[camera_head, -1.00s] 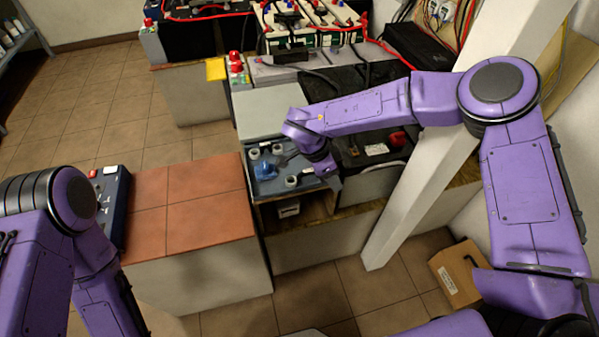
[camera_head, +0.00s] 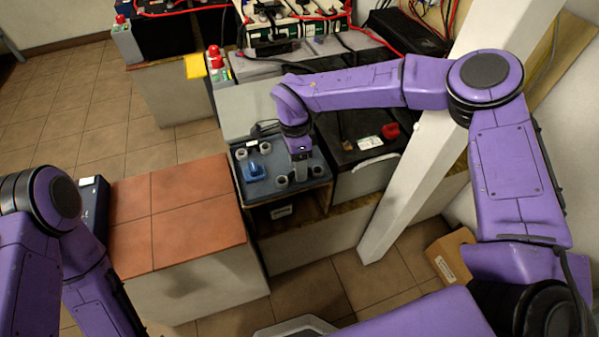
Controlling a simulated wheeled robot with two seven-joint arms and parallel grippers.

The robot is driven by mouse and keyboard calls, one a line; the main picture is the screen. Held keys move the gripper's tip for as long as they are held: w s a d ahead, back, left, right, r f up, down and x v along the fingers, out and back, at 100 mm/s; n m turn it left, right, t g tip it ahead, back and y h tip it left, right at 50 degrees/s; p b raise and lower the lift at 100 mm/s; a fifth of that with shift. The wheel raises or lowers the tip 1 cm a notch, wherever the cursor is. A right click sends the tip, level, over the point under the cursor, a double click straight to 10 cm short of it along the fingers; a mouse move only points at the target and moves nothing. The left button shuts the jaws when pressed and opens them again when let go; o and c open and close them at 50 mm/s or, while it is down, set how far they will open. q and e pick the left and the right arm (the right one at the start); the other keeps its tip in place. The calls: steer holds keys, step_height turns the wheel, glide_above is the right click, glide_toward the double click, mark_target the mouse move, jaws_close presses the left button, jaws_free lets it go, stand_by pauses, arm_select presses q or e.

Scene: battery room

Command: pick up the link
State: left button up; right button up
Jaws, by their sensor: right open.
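My right gripper (camera_head: 301,177) points down over the right part of a blue-grey tray (camera_head: 272,196), between two pale round cups, and is open. A link is not clear to me in this view; it may be too small to tell or hidden by the gripper. A blue object (camera_head: 256,173) sits on the tray left of the gripper, with several pale round cups (camera_head: 281,184) around it. My left arm comes in at the left edge; its gripper is out of view.
A tiled block (camera_head: 175,205) stands left of the tray. A black battery (camera_head: 350,140) with a red cap stands to the right. A white post (camera_head: 415,165) rises close to my right arm. Batteries and red cables (camera_head: 295,20) fill the back. A cardboard box (camera_head: 450,255) is on the floor.

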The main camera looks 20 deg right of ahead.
steer(key=shift+f, duration=0.4)
steer(key=shift+s+r, duration=0.15)
steer(key=shift+s, duration=0.1)
jaws_close()
